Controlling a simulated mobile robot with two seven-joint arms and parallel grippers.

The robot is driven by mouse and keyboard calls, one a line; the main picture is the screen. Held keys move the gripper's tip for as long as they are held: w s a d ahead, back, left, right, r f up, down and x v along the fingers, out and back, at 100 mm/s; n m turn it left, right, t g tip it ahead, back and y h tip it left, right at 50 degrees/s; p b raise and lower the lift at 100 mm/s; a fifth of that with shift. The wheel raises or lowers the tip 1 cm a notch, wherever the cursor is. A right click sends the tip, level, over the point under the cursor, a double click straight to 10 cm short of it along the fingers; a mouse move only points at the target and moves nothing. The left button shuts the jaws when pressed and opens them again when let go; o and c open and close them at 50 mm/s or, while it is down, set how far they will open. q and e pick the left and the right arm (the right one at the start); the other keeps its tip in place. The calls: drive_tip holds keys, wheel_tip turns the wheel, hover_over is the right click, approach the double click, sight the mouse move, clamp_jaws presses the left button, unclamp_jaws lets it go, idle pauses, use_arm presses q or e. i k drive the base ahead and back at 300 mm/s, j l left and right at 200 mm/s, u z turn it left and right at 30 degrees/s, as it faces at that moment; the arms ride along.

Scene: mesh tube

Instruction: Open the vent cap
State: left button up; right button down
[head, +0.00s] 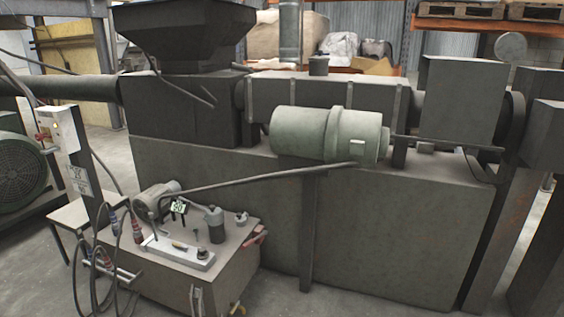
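A short dark round piece (318,66) stands on top of the long grey barrel housing (275,97) of the large machine. It looks like a cap and may be the vent cap, but I cannot tell for sure. It sits upright and looks seated on the housing; no opening shows. Neither of my grippers shows in the head view.
A pale green cylindrical motor (303,133) juts out in front of the housing. A dark hopper (187,30) rises to the left. A cart (180,262) with hoses, a gauge and fittings stands front left. A grey box (459,100) sits right of the housing.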

sight(320, 58)
drive_tip(key=i+j+z, duration=0.9)
drive_tip(key=j+z, duration=0.2)
